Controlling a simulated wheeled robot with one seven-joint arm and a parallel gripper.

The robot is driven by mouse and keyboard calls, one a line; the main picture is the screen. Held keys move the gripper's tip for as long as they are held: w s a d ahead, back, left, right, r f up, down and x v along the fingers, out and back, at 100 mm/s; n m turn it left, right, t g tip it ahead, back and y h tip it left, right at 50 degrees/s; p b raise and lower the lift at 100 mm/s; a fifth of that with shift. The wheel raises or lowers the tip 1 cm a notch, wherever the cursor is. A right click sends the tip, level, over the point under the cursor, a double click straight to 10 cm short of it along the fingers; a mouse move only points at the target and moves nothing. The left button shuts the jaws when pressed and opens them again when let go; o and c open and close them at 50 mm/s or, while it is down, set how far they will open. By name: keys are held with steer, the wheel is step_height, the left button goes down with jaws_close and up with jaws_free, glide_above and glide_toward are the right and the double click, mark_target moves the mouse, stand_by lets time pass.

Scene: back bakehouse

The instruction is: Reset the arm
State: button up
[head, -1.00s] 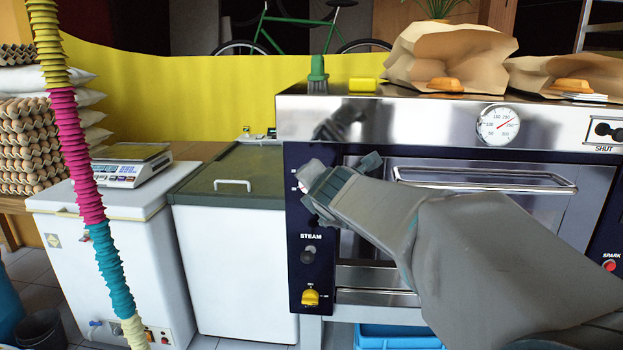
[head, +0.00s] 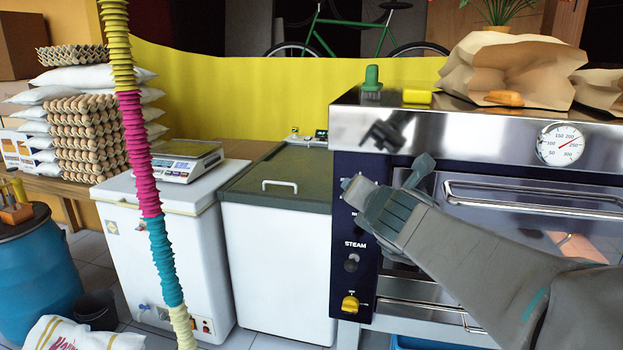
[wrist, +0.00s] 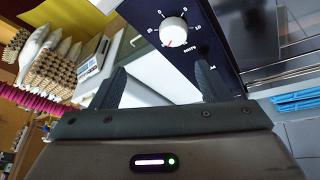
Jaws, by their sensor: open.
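My gripper (wrist: 160,88) is open in the wrist view, with its two dark fingers apart and nothing between them. In the head view my arm reaches in from the lower right, and the gripper end is in front of the oven's (head: 350,225) dark left control panel. The fingertips are partly hidden by the wrist there. A white dial (wrist: 174,30) on the panel shows beyond the fingers in the wrist view. Whether the gripper touches the panel I cannot tell.
The oven door handle (head: 530,196) is right of my gripper. A white chest with a green lid (head: 285,180) and a white freezer with a scale (head: 185,160) stand left. A ribbed coloured hose (head: 140,165) hangs in front. Paper bags (head: 510,70) sit on the oven.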

steer(key=s+a+f+n+g+y+p, duration=0.25)
steer(key=s+a+n, duration=0.2)
steer(key=n, duration=0.85)
steer(key=s+a+f+n+g+y+p, duration=0.1)
steer(key=s+a+n+g+y+p, duration=0.3)
steer(key=n, duration=1)
steer(key=s+d+f+n+g+h+p, duration=0.1)
steer(key=s+d+f+n+g+h, duration=0.1)
steer(key=s+n, duration=0.5)
steer(key=s+d+f+n+g+h+p, duration=0.2)
steer(key=s+d+f+n+g+h, duration=0.1)
steer(key=s+d+n, duration=0.4)
step_height(320, 180, down, 2)
steer(key=shift+s+d+n+h+p, duration=0.2)
steer(key=shift+n+h+p, duration=0.1)
steer(key=shift+n+h, duration=0.5)
